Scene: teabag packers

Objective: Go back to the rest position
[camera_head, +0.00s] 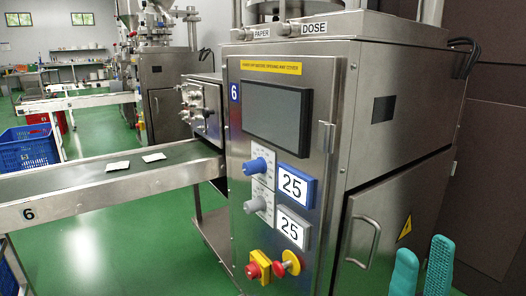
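My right gripper (424,246) shows at the bottom right of the head view as two teal ribbed fingers pointing up. The fingers are apart, with nothing between them. It is in front of the lower right side of the steel packing machine (405,125), near its door handle. I cannot tell how far it is from the machine. My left gripper is not in view.
The machine's front has a dark screen (277,112), blue knob (254,166), grey knob (251,206) and red buttons. A conveyor (75,183) with two white teabags runs left. A blue crate (28,150) stands behind it.

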